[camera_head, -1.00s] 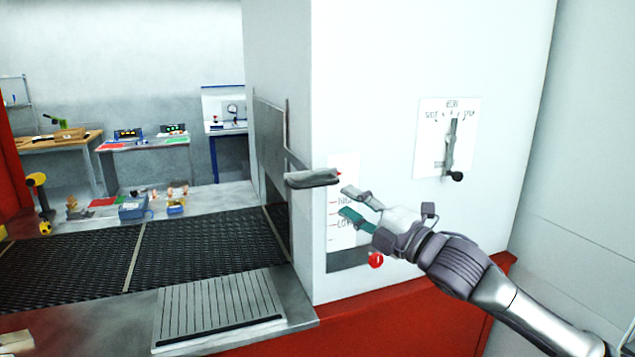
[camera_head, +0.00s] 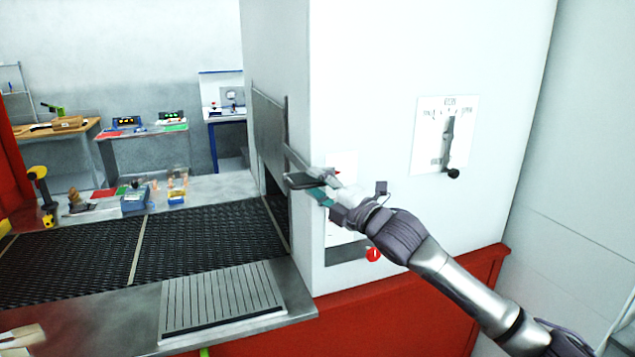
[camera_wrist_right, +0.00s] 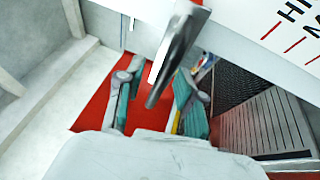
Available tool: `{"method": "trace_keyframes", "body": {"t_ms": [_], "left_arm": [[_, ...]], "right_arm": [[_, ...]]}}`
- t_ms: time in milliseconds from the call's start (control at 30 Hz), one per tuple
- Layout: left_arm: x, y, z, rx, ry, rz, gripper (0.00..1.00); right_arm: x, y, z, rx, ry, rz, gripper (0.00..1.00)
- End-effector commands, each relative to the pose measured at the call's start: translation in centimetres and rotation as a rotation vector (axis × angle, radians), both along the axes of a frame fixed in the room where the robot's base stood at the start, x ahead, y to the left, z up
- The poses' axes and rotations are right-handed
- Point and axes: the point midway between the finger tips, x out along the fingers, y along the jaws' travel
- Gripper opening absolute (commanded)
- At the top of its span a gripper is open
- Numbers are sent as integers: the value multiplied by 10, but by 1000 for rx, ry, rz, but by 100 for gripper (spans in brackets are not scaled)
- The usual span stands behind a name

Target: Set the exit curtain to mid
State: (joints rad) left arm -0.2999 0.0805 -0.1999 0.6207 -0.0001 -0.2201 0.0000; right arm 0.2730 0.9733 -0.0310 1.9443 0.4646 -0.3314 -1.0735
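The exit curtain (camera_head: 269,135) is a grey metal plate at the tunnel mouth, with a bar handle (camera_head: 297,180) sticking out at the front. The handle also shows in the right wrist view (camera_wrist_right: 176,55), lying between my right gripper's fingers. My right gripper (camera_head: 316,188) is open at the handle, and I see no closed grip on it; in the wrist view the gripper (camera_wrist_right: 155,98) has its teal-padded fingers apart. The height scale (camera_head: 343,162) is partly hidden behind my gripper; its red marks and partial lettering show in the wrist view (camera_wrist_right: 296,32).
A mesh belt (camera_head: 190,242) runs into the tunnel, with a ribbed metal plate (camera_head: 222,300) in front. A red round button (camera_head: 373,255) sits below my right gripper. A lever panel (camera_head: 425,135) with a black-knobbed lever is on the white wall to the right.

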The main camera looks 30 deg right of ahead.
Motion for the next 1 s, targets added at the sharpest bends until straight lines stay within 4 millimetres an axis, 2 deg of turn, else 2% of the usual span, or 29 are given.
{"method": "trace_keyframes", "body": {"t_ms": [100, 333, 700, 767, 833, 1000], "left_arm": [[0, 0, 0, 0, 0, 0, 40], [0, 0, 0, 1, 0, 1, 40], [0, 0, -1, 0, 1, 1, 40], [0, 0, -6, 0, 1, 1, 40], [0, 0, -17, 0, 1, 0, 40], [0, 0, -50, 0, 1, 0, 40]], "right_arm": [[0, 0, 0, 1, 0, 0, 37], [0, 0, 0, 1, 0, 0, 0], [0, 0, -2, 1, 1, 0, 0], [0, 0, -8, 2, 2, 0, 0], [0, 0, -24, 0, 5, -1, 0], [0, 0, -74, 1, 10, 0, 0]]}}
